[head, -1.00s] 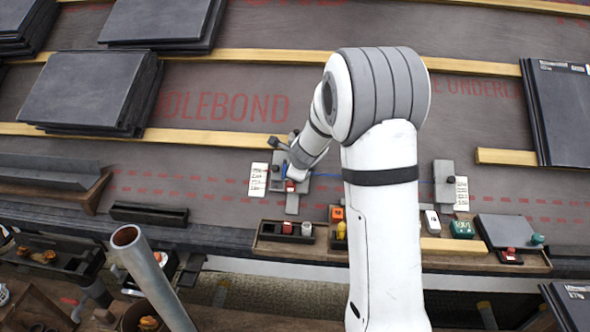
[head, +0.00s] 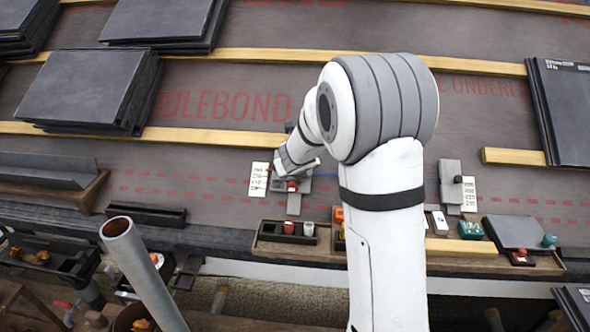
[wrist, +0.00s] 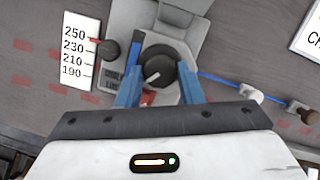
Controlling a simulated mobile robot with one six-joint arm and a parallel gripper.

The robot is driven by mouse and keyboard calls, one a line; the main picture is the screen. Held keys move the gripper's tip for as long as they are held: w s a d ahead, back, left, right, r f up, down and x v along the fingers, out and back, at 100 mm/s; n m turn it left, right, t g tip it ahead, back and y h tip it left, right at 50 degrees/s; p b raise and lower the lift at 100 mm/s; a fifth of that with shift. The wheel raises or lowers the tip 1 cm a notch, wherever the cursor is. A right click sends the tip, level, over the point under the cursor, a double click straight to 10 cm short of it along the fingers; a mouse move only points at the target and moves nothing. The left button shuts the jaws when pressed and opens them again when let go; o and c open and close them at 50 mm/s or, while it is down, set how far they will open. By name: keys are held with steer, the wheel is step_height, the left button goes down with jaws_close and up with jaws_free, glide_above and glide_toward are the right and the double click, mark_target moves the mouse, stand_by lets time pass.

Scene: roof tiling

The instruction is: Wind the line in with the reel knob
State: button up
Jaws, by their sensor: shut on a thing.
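The reel knob (wrist: 158,66), round and black with a pale pointer mark, sits on a grey reel unit (wrist: 142,18). In the wrist view my gripper (wrist: 160,84) has its two blue fingers on either side of the knob, shut on it. A blue line (wrist: 222,80) runs out to the right from the unit. In the head view my gripper (head: 296,166) is over the left unit (head: 294,203) and hides the knob. The line ends at the right grey unit (head: 450,178).
Tool trays (head: 272,240) line the roof's lower edge. Slate stacks (head: 90,88) lie upper left, across wooden battens (head: 215,137).

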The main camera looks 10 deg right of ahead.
steer(key=shift+w+a+r+m+b, duration=0.1)
steer(key=shift+m+b, duration=0.05)
steer(key=shift+m, duration=0.4)
steer(key=shift+a+m+b, duration=0.1)
steer(key=shift+m+b, duration=0.05)
steer(key=shift+m, duration=0.4)
steer(key=o, duration=1)
steer(key=shift+d, duration=0.1)
steer(key=p+v, duration=0.3)
steer(key=v, duration=0.4)
steer(key=shift+s+a+r, duration=0.15)
steer(key=shift+s+a, duration=0.05)
steer(key=shift+s, duration=0.15)
steer(key=shift+c, duration=0.2)
